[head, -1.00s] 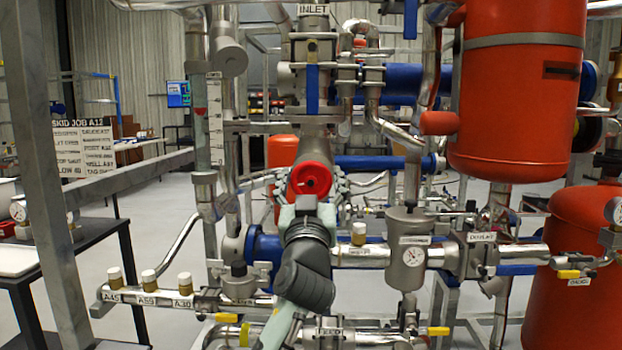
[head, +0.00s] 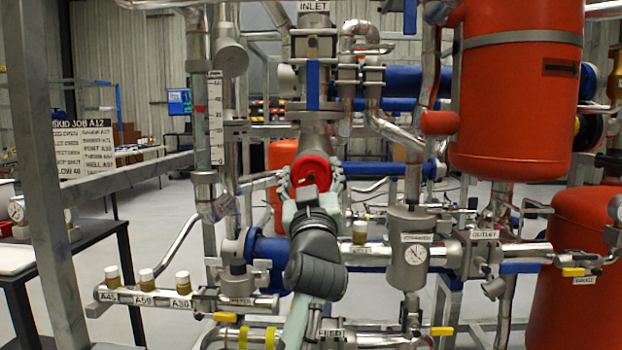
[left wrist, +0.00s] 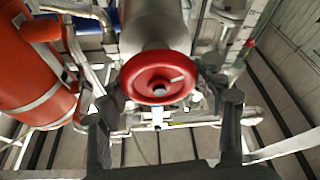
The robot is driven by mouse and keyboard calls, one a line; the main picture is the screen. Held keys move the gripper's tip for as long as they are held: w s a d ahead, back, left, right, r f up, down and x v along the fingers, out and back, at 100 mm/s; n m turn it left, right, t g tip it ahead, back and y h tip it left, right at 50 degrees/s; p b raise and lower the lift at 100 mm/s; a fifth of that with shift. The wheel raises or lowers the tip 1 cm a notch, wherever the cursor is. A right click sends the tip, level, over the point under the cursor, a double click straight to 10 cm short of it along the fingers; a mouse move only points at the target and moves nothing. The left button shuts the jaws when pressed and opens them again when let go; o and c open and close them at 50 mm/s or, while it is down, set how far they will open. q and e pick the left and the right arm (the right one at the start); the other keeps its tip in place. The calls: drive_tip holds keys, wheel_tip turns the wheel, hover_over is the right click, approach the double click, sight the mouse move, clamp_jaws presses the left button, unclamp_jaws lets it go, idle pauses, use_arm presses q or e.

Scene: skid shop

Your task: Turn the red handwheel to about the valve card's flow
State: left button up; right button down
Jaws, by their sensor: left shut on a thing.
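The red handwheel (head: 311,167) sits on the pipe valve below the INLET column, in the centre of the head view. In the left wrist view the handwheel (left wrist: 158,78) faces me, with a pale mark on its right side. My left gripper (head: 310,182) is shut on the handwheel, one finger at each side of the rim; its fingers also flank it in the left wrist view (left wrist: 165,88). A job card (head: 83,150) stands at left; its bottom line seems to read "LOW 40", partly cut off. A scaled sight tube (head: 215,118) stands left of the valve. My right gripper is out of view.
Red tanks (head: 515,95) stand at the right. A grey frame post (head: 42,170) and rail cross the left. Pipework crowds around the wheel.

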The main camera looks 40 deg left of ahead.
use_arm(q)
drive_tip(key=o, duration=1.2)
drive_tip(key=shift+c, duration=0.2)
drive_tip(key=v, duration=0.7)
drive_tip(key=shift+s+d, duration=0.2)
drive_tip(key=shift+s, duration=0.05)
